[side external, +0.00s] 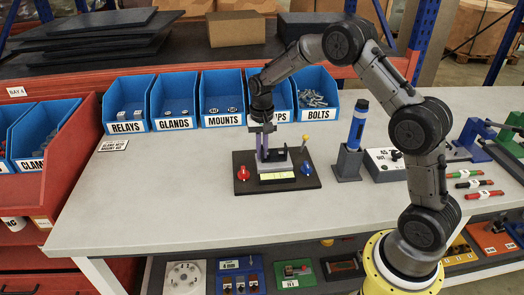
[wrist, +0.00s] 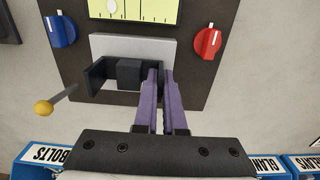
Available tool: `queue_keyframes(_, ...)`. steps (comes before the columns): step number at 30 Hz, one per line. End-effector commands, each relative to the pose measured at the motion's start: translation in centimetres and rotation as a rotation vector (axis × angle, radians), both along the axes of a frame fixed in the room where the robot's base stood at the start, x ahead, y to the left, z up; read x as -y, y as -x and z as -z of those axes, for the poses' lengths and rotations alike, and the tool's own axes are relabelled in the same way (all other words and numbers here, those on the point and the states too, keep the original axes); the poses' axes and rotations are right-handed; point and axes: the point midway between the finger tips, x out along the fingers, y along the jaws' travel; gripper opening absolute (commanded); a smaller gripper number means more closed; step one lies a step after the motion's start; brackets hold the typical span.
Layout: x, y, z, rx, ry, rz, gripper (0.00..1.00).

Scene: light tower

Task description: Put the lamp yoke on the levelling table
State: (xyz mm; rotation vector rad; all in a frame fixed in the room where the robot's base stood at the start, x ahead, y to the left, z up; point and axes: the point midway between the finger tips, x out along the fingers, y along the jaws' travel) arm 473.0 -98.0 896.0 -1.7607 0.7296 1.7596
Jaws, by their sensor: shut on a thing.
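The levelling table is a black plate (side external: 309,182) on the bench, with a pale grey raised pad (wrist: 163,48), a red knob, a blue knob and a yellow scale. The lamp yoke appears as a dark bracket (wrist: 97,76) with a block in its middle, over the pad in the wrist view. My gripper (wrist: 159,73) has purple fingers close together at the bracket's right end, shut on it. In the side view my gripper (side external: 262,156) points down over the table. The fingers hide part of the yoke there. I cannot tell whether the yoke touches the pad.
A yellow-tipped lever (side external: 305,139) stands at the plate's back right corner. Blue bins (side external: 223,97) line the back of the bench. A blue pen-like tool in a dark holder (side external: 348,163) and a grey box (side external: 383,165) stand to the right. The bench left of the plate is clear.

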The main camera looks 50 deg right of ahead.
Motion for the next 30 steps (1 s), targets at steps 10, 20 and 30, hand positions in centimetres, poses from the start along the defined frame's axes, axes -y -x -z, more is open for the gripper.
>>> queue_keyframes(10, 0.0, 0.0, 0.3, -0.001, -0.001, 0.0, 0.37)
queue_keyframes(20, 0.0, 0.0, -0.1, 0.001, 0.001, 0.0, 0.37)
queue_keyframes(30, 0.0, -0.1, -5.9, 0.006, 0.001, 0.0, 0.37)
